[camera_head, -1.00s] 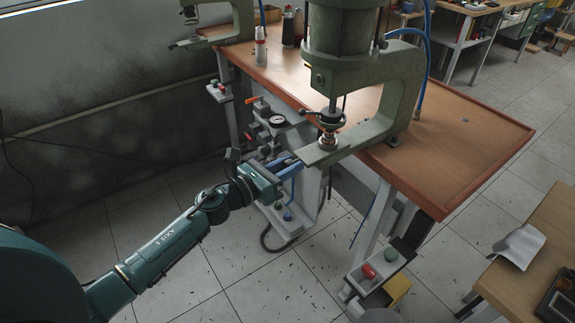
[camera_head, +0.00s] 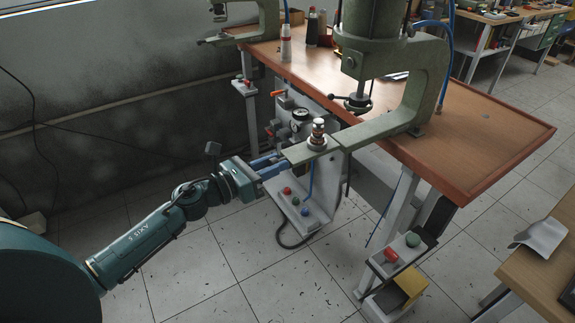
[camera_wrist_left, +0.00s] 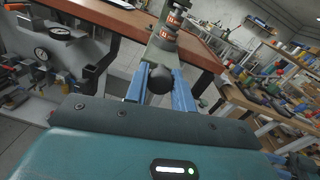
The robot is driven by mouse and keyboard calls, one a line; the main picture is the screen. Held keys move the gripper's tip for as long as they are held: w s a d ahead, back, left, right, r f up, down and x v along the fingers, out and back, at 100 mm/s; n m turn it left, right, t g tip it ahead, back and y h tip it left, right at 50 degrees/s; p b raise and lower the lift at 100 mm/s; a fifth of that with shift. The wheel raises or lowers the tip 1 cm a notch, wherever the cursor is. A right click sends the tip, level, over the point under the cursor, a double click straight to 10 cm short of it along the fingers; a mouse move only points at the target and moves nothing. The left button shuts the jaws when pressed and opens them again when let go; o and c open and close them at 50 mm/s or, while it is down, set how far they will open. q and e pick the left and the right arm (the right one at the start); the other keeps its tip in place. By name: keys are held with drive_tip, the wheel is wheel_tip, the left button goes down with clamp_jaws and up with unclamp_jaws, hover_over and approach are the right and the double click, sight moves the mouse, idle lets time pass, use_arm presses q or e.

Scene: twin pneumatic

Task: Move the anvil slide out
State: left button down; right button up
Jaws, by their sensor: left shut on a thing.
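The anvil slide (camera_head: 318,152) is a grey-green bar at the front of the large green press (camera_head: 420,95). It carries an upright metal anvil (camera_head: 318,135), which now stands out to the left of the press ram (camera_head: 357,103), not under it. In the left wrist view the anvil (camera_wrist_left: 167,32) shows beyond the fingers. My left gripper (camera_head: 282,164) has its blue fingers at the slide's outer end. In the wrist view it is shut on a black round knob (camera_wrist_left: 160,79). My right gripper is in no view.
The press stands on a brown-topped bench (camera_head: 465,135). A control panel with a gauge (camera_head: 300,114) and a box with coloured buttons (camera_head: 304,211) sit below the slide. A second press (camera_head: 245,22) stands behind. The floor at front left is clear.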

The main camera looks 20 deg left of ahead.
use_arm(q)
drive_tip(key=shift+s+a, duration=0.35)
drive_tip(key=shift+s, duration=0.05)
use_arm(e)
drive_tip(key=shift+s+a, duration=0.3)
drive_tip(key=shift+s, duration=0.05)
use_arm(q)
drive_tip(key=c, duration=1.2)
unclamp_jaws()
drive_tip(key=shift+o, duration=0.2)
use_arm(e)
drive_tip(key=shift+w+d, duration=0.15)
use_arm(q)
drive_tip(key=b+v, duration=0.3)
drive_tip(key=v, duration=1)
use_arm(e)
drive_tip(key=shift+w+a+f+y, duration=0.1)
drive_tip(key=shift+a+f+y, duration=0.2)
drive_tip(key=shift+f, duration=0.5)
